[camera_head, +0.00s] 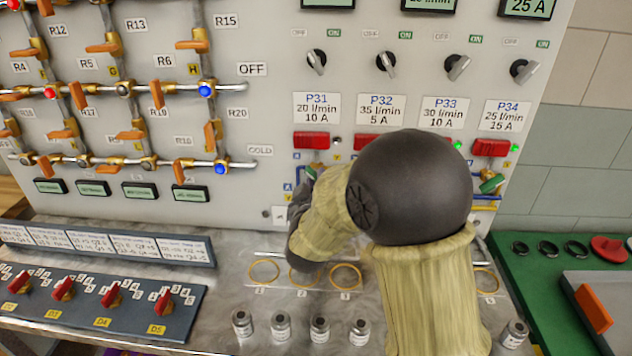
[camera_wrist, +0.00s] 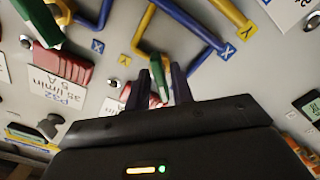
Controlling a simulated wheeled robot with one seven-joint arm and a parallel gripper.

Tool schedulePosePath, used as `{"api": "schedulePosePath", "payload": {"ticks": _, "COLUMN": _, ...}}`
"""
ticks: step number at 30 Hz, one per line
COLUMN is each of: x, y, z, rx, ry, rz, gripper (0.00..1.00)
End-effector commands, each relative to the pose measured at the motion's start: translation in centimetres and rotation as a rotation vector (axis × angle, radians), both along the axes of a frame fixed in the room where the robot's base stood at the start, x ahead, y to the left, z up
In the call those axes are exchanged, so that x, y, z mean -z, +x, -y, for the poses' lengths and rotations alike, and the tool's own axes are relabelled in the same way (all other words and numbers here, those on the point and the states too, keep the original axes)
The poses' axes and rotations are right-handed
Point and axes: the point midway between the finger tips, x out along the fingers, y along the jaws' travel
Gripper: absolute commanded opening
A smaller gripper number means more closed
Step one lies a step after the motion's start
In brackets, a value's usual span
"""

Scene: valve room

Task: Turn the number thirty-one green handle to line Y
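The P31 panel label (camera_head: 316,108) and its red switch (camera_head: 311,140) are left of P32 in the head view. The P31 green handle (camera_wrist: 150,40) is just ahead of my gripper in the wrist view, its near end between the fingertips. My gripper (camera_wrist: 160,76) looks open around that end; contact is not clear. A blue X tag (camera_wrist: 228,50) and a yellow Y tag (camera_wrist: 247,28) sit by blue and yellow lines to the right. I cannot tell which line the handle sets. In the head view my arm hides most of the gripper.
P32's green handle (camera_wrist: 38,22) and red switch (camera_wrist: 64,66) are left in the wrist view. Red-knob dials (camera_head: 112,294) stand left; a green bench (camera_head: 530,285) stands right.

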Motion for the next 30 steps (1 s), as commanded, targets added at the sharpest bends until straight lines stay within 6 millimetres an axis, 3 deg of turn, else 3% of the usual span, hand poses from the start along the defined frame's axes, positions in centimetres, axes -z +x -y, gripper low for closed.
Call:
{"api": "schedulePosePath", "payload": {"ticks": 1, "x": -0.01, "y": -0.02, "z": -0.01, "rx": 0.0, "ry": 0.0, "rz": 0.0, "gripper": 0.13}}
{"api": "schedulePosePath", "payload": {"ticks": 3, "x": 0.0, "y": -0.03, "z": -0.02, "rx": 0.0, "ry": 0.0, "rz": 0.0, "gripper": 0.0}}
{"api": "schedulePosePath", "payload": {"ticks": 17, "x": 0.19, "y": -0.05, "z": -0.05, "rx": -0.001, "ry": 0.05, "rz": 0.001, "gripper": 0.0}}
{"api": "schedulePosePath", "payload": {"ticks": 30, "x": 0.49, "y": -0.06, "z": -0.15, "rx": -0.001, "ry": 0.34, "rz": 0.013, "gripper": 0.0}}
